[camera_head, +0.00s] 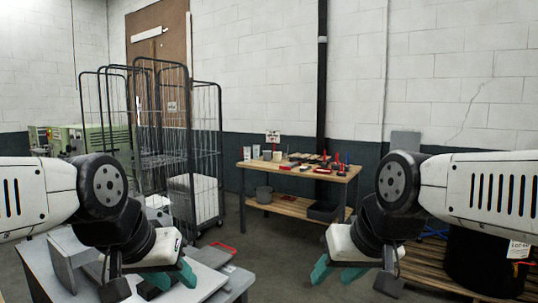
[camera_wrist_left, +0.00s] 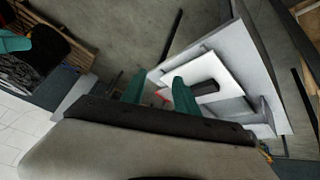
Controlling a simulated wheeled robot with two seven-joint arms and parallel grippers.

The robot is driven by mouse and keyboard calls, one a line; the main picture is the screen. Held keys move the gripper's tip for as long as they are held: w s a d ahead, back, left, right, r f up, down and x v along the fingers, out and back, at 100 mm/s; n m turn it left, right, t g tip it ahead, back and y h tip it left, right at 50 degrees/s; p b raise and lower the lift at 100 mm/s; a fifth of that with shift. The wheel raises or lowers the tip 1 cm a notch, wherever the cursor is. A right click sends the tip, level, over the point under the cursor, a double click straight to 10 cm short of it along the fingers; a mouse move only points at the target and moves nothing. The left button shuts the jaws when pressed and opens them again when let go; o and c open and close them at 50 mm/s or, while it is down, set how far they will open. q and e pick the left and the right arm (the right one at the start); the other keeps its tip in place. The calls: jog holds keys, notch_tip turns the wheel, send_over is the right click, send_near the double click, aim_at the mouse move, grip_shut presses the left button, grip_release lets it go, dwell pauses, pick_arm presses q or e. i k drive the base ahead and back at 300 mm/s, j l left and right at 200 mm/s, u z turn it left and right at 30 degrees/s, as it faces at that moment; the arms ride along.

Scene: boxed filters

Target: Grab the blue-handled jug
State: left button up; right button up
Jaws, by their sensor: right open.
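I cannot make out a blue-handled jug in either view. My left gripper (camera_head: 172,278) hangs over the near grey table in the head view, its teal fingers apart with nothing seen between them. In the left wrist view the two teal fingers of my left gripper (camera_wrist_left: 157,90) stand apart, with the table beyond and to the right. My right gripper (camera_head: 336,272) is open and empty, above the floor right of the grey table.
The grey table (camera_head: 38,268) is at the lower left. A wooden workbench (camera_head: 300,172) with several small items stands farther back. Wire cage trolleys (camera_head: 206,150) stand behind the table. A pallet (camera_head: 425,272) and a black drum (camera_head: 480,262) are at right. Floor between is clear.

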aim_at(256, 148)
jog(key=i+l+z, duration=0.75)
jog(key=i, duration=0.25)
jog(key=i+l, duration=0.15)
jog(key=i, duration=0.3)
jog(key=i+l, duration=0.15)
jog(key=i, duration=0.3)
jog(key=i+l, duration=0.15)
jog(key=i, duration=0.25)
jog(key=i+j+u, duration=0.15)
jog(key=i+u, duration=0.7)
jog(key=i+l+u, duration=0.25)
jog(key=i+u, duration=0.2)
jog(key=i+l+u, duration=0.1)
jog(key=i+u, duration=0.25)
jog(key=i, duration=1.5)
jog(key=i+u, duration=0.2)
jog(key=i, duration=0.45)
jog(key=i+l+u, duration=0.15)
jog(key=i, duration=0.5)
jog(key=i+z, duration=0.25)
jog(key=i+j+z, duration=0.3)
jog(key=i, duration=0.2)
jog(key=i+l+z, duration=0.1)
jog(key=i+z, duration=0.45)
jog(key=z, duration=0.2)
jog(key=i+z, duration=0.35)
jog(key=k+l, duration=0.05)
jog(key=k, duration=0.05)
